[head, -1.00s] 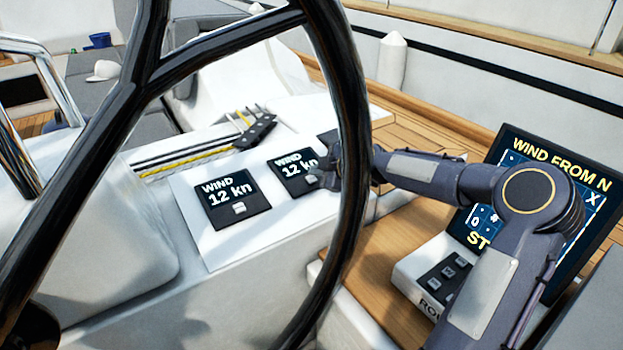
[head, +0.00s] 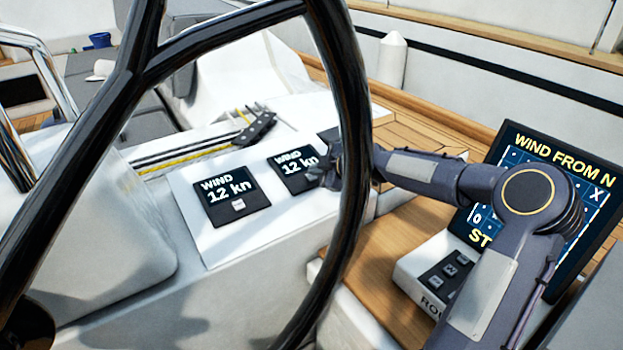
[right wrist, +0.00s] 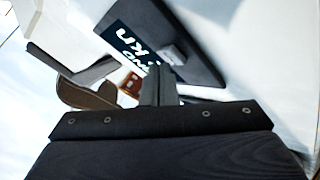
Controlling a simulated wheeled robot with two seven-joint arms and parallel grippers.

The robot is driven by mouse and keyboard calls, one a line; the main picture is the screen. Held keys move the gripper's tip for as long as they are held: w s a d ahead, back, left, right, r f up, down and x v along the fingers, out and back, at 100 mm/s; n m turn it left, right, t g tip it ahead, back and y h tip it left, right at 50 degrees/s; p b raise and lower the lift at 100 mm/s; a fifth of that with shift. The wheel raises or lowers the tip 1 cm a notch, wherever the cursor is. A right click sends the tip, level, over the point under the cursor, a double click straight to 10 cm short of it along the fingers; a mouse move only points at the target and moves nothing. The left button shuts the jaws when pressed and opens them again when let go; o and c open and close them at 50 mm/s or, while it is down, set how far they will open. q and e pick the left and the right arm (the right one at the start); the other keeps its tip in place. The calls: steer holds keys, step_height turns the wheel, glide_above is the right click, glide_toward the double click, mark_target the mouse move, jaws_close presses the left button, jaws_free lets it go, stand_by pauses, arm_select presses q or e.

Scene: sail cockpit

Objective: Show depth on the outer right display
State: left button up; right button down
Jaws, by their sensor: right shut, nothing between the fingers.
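Three dark displays sit in a row on a white console. The left display (head: 232,197) and the middle display (head: 288,166) both read WIND 12 kn. Of the outer right display (head: 326,135) only a dark corner shows; the wheel rim and my right gripper hide the rest, so its reading is hidden. My right gripper (head: 322,177) is shut and empty, at the lower right of the middle display, covering its button. In the right wrist view the shut fingers (right wrist: 158,72) are close to the button (right wrist: 173,54) of a WIND display (right wrist: 150,40); contact cannot be told.
The black steering wheel (head: 352,110) stands in front of the console. A large screen (head: 520,150) reading WIND FROM N is at the right, partly behind my arm. A keypad (head: 445,270) stands below it. Rope clutches (head: 257,130) lie behind the displays.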

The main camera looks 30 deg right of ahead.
steer(key=shift+w+f+b, duration=0.1)
steer(key=shift+f+b, duration=0.35)
steer(key=shift+b, duration=0.05)
stand_by(0.8)
steer(key=shift+r, duration=0.1)
steer(key=shift+s+r, duration=0.25)
steer(key=shift+r, duration=0.5)
steer(key=shift+r, duration=0.1)
steer(key=r+p, duration=0.1)
steer(key=r, duration=0.1)
steer(key=s+r+p, duration=0.1)
steer(key=r, duration=0.1)
steer(key=shift+s+r, duration=0.1)
steer(key=shift+r, duration=0.25)
steer(key=shift+d, duration=0.1)
stand_by(2.3)
